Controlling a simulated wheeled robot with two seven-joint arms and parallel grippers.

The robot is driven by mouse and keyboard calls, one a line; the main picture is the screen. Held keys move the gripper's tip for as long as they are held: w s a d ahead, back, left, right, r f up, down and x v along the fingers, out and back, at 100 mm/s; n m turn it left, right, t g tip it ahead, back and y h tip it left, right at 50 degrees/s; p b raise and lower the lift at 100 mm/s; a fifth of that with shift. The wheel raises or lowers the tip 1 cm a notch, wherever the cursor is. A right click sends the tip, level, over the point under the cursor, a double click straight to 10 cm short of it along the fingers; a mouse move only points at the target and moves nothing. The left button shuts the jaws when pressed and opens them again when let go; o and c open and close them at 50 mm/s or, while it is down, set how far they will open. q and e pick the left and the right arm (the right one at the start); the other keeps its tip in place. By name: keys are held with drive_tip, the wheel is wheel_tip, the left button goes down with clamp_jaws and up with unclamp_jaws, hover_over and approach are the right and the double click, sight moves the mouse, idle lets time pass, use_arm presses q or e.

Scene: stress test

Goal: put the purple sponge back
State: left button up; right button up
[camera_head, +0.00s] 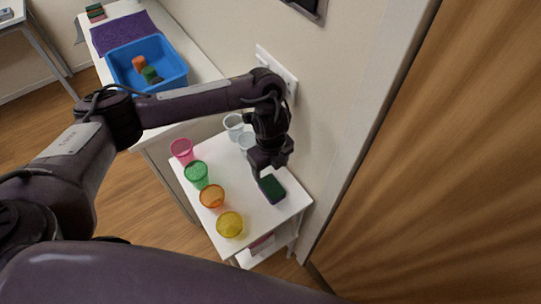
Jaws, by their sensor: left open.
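A small block with a dark green top and a dark purplish edge (272,189), which looks like the purple sponge, lies on the right part of the small white table (235,190). My left gripper (267,171) points down at the sponge's far end. It is open, and its fingers hide part of that end. I cannot tell whether they touch the sponge. My right gripper is not in view.
Pink (182,150), green (196,173), orange (212,196) and yellow (230,224) cups line the table's left side. Clear cups (234,126) stand behind. A blue tub (172,66) and purple mat (123,31) lie on another table. A wall and wooden door (450,170) bound the right.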

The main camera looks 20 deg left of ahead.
use_arm(q)
drive_tip(key=shift+r, duration=1.55)
